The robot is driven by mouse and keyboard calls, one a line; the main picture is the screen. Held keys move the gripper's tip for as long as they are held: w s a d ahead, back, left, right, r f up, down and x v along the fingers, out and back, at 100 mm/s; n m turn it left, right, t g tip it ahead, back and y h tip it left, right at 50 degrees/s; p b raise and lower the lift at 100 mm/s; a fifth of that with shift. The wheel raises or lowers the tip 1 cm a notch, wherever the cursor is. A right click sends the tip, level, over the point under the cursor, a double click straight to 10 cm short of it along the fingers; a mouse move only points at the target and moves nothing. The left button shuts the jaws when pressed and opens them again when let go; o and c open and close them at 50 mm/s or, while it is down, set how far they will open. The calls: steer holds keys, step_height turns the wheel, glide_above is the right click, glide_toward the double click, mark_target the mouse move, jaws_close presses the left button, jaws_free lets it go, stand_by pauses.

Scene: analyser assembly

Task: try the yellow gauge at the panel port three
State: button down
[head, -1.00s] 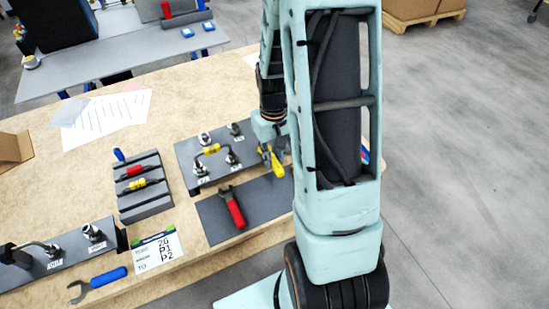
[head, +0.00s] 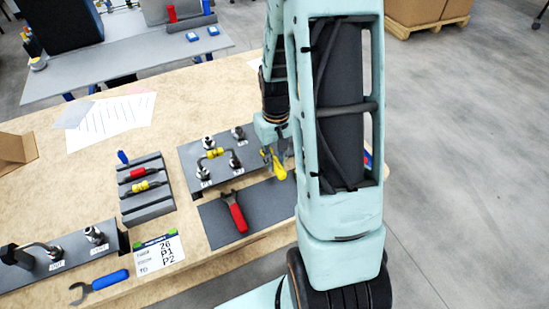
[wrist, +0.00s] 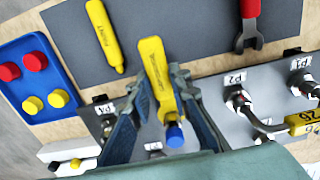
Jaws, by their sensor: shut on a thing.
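My gripper (wrist: 160,120) is shut on the yellow gauge (wrist: 155,75), a flat yellow handle with a blue tip (wrist: 174,134) at its lower end in the wrist view. The gauge is tilted, and the tip points toward the panel side. In the head view the gauge (head: 278,170) shows below my gripper (head: 272,152), at the right end of the dark port panel (head: 190,158). Labels P1, P2 and what looks like P4 show in the wrist view. A label under the fingers is too covered to read. I cannot tell whether the tip touches a port.
A second yellow tool (wrist: 104,35) and a red-handled wrench (head: 235,212) lie on the dark mat (head: 215,218). A bent tube with a yellow tag (head: 213,154) stands on the panel. A blue tray (wrist: 30,50) holds red and yellow caps. A tool rack (head: 146,206) stands left.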

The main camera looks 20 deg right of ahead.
steer(key=shift+s, duration=2.5)
step_height(320, 180, up, 10)
steer(key=p, duration=0.7)
steer(key=shift+r, duration=0.15)
